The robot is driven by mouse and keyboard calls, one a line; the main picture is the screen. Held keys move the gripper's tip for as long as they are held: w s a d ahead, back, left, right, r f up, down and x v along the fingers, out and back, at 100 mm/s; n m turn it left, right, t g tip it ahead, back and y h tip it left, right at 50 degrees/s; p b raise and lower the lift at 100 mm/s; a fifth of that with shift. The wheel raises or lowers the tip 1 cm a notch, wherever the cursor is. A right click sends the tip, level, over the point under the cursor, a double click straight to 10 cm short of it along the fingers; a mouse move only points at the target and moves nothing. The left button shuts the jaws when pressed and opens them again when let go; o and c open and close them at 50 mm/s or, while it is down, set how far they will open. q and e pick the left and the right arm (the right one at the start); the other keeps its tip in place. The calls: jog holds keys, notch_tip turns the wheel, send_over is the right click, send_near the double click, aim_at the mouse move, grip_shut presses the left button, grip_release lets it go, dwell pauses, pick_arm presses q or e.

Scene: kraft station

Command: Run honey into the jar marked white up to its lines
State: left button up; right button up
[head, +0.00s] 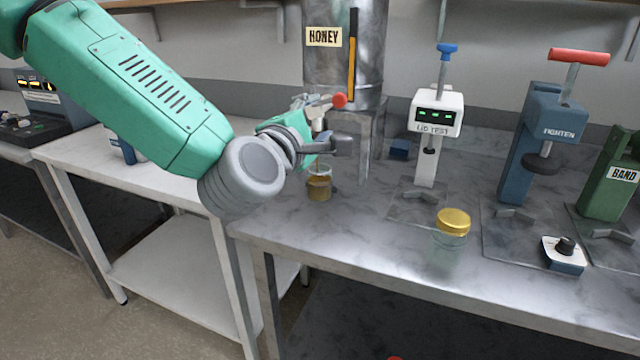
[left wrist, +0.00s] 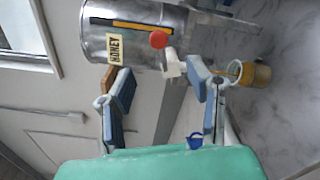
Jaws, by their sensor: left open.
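The honey tank (head: 375,50) has a HONEY label and an orange sight strip; it also shows in the left wrist view (left wrist: 95,45). A red knob (head: 340,100) is at its tap, also in the left wrist view (left wrist: 158,40). An open glass jar (head: 319,188) stands below the tap, with amber honey in its lower part. It also shows in the left wrist view (left wrist: 257,76), with an amber streak inside its mouth. I cannot read its marks. My left gripper (head: 325,123) is open at the tap, its fingers (left wrist: 160,78) apart near the red knob. My right gripper is out of view.
A gold-lidded, clear jar (head: 452,236) stands near the bench's front edge. The lid tester (head: 436,112), blue TIGHTEN press (head: 545,125) and green BAND device (head: 612,180) line the right side. A small dial box (head: 564,254) stands in front. Bare bench (head: 345,235) lies before the tap.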

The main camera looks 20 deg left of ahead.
aim_at(338, 103)
pick_arm(q)
jog(key=w+n+p, duration=0.4)
jog(key=w+n, duration=0.2)
jog(key=n, duration=0.1)
jog(key=w+n+p, duration=0.4)
jog(key=w+n, duration=0.2)
jog(key=shift+f+n, duration=0.1)
jog(key=shift+n, duration=0.3)
jog(key=shift+c, duration=0.4)
